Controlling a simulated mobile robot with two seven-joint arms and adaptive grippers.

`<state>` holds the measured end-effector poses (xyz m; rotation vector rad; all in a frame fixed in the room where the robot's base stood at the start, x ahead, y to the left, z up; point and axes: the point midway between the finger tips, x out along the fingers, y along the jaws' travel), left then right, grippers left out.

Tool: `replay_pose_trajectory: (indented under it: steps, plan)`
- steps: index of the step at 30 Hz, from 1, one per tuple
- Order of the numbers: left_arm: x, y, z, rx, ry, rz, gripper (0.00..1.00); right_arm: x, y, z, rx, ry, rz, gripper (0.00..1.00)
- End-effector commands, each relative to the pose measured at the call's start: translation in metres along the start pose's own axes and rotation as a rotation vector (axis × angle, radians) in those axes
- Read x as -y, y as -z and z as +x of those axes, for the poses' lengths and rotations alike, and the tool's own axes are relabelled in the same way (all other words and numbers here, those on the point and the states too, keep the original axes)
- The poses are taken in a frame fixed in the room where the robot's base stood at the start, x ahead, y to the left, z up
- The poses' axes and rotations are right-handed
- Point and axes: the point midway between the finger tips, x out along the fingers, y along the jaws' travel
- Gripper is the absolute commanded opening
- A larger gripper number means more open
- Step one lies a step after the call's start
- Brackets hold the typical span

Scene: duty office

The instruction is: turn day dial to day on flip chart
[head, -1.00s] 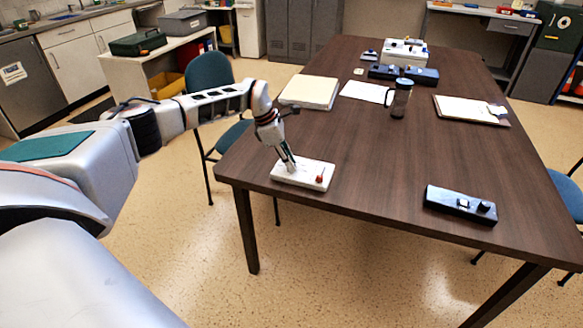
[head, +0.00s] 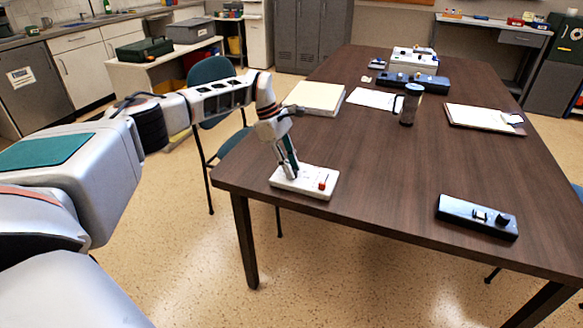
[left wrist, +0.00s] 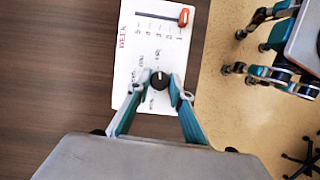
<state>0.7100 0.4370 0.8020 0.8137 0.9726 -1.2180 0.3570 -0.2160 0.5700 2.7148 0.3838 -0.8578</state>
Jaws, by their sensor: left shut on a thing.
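A white panel (head: 309,188) lies on the near left corner of the dark table. It also shows in the left wrist view (left wrist: 127,62), with the word WEEK, a numbered slider scale and an orange slider handle (left wrist: 183,17) at one end of its slot. A black day dial (left wrist: 160,79) with a pale pointer mark sits among small printed labels too small to read. My left gripper (head: 289,174) points down at the panel, its fingers shut on the dial from both sides. I cannot make out a flip chart with a day on it. My right gripper is out of view.
A black box with controls (head: 477,217) lies at the table's near right. The table's middle is clear. A teal chair (head: 210,70) stands at the left.

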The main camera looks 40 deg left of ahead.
Motion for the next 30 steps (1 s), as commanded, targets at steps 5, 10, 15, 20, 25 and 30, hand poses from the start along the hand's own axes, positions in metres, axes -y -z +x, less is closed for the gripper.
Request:
replay_pose_trajectory:
  steps: [5,10,15,20,25,30]
  plan:
    - [0.0,-0.001,0.0,0.0,0.001,0.002,0.0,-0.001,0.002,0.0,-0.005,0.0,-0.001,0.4]
    - [0.0,-0.001,0.0,0.0,0.001,0.001,0.37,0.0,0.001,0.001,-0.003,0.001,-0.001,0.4]
    - [0.0,-0.001,0.0,0.0,0.0,0.0,0.37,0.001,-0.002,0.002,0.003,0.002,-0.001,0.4]
    - [0.0,0.0,-0.001,0.0,0.0,0.0,0.37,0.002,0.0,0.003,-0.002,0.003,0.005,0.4]
    - [-0.001,0.0,-0.018,-0.001,-0.003,-0.001,0.37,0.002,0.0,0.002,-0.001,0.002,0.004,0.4]
    - [-0.001,0.0,-0.052,-0.001,-0.005,0.0,0.37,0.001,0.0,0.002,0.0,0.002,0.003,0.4]
